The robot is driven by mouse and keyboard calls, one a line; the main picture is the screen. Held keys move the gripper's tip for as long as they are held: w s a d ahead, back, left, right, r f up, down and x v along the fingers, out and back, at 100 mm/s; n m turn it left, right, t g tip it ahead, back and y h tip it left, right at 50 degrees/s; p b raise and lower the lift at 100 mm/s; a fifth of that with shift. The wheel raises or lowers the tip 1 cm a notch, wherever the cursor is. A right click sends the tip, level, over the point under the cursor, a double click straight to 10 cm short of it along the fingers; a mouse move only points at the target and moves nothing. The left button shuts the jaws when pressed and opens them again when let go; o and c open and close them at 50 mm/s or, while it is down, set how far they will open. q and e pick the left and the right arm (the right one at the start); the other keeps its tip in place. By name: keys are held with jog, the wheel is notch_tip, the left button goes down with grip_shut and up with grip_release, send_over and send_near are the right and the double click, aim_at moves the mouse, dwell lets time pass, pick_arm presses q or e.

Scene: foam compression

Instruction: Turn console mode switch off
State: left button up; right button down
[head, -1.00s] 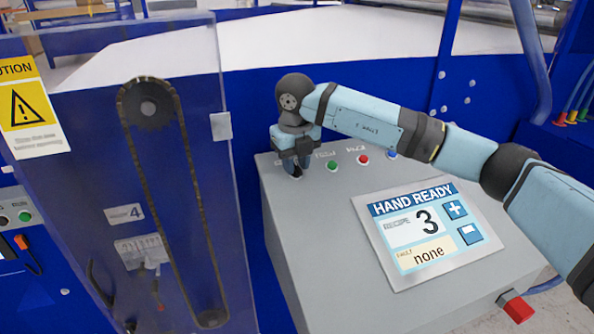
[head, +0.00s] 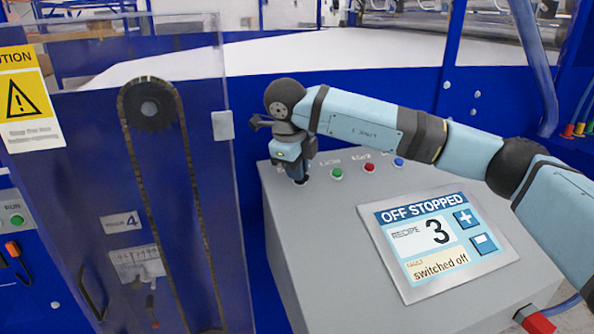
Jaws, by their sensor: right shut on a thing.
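The grey console (head: 325,255) stands at centre right. Its screen (head: 438,243) reads "OFF STOPPED", recipe 3, fault "switched off". My right gripper (head: 299,181) points down at the far left corner of the console top, at the mode switch. It is shut on the switch, which is mostly hidden by the fingers. My left gripper is not in view.
Green (head: 337,174), red (head: 369,167) and blue (head: 398,162) buttons sit in a row right of the gripper. A red button (head: 538,322) is on the console's front right. A clear guard with a chain (head: 150,110) stands at left.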

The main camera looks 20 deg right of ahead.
jog(key=shift+s+f, duration=0.1)
jog(key=shift+f, duration=0.35)
jog(key=c, duration=1.6)
grip_release()
jog(key=o, duration=0.4)
jog(key=shift+s, duration=0.1)
jog(key=shift+a+r, duration=0.1)
jog(key=shift+r, duration=0.05)
jog(key=shift+w+d, duration=0.3)
jog(key=shift+s+a+r, duration=0.15)
jog(key=shift+a+r, duration=0.05)
jog(key=shift+r, duration=0.2)
jog(key=b+v, duration=0.1)
jog(key=v, duration=1.1)
jog(key=shift+r, duration=0.35)
